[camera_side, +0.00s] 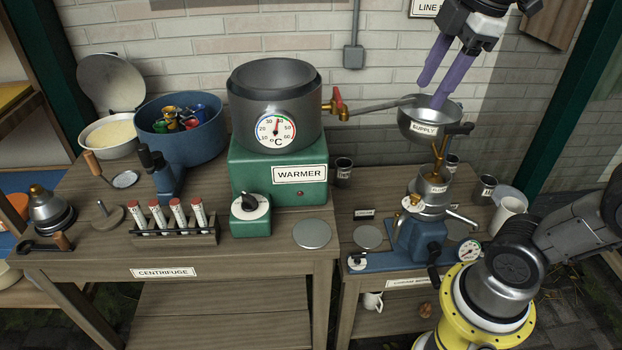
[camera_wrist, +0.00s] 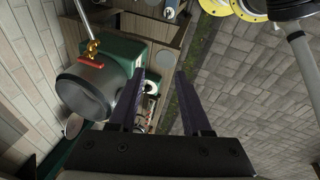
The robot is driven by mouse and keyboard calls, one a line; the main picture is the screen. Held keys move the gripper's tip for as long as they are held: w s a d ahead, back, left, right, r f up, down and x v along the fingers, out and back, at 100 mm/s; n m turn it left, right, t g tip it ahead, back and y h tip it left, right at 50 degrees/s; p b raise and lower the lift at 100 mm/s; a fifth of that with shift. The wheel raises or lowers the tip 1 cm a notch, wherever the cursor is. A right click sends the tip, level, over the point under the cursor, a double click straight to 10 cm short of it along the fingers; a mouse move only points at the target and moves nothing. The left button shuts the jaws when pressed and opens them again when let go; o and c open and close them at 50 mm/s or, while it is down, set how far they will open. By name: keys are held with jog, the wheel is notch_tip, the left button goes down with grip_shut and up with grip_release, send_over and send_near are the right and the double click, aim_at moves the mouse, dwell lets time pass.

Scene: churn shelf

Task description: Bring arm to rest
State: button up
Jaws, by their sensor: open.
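My gripper (camera_side: 439,85) is open and empty at the upper right of the side view, its purple fingers pointing down. The fingers are by the metal SUPPLY bowl (camera_side: 425,128); the side view does not settle whether they are over it or behind it. In the wrist view the two fingers (camera_wrist: 162,80) are spread apart with nothing between them. The grey pot with a dial (camera_side: 275,100) sits on the green WARMER (camera_side: 262,172); the pot also shows at the left of the wrist view (camera_wrist: 88,92).
A red-handled tap (camera_side: 338,105) and spout reach from the pot toward the bowl. A blue cream separator stand (camera_side: 420,240) is below the bowl. A blue tub (camera_side: 180,140) and a test-tube rack (camera_side: 175,232) stand left. The brick wall is close behind.

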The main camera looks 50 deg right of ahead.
jog(key=s+a+f+m+t, duration=0.2)
jog(key=s+f+m, duration=0.2)
jog(key=f+m, duration=0.6)
jog(key=shift+s+f, duration=0.2)
jog(key=shift+f, duration=1.4)
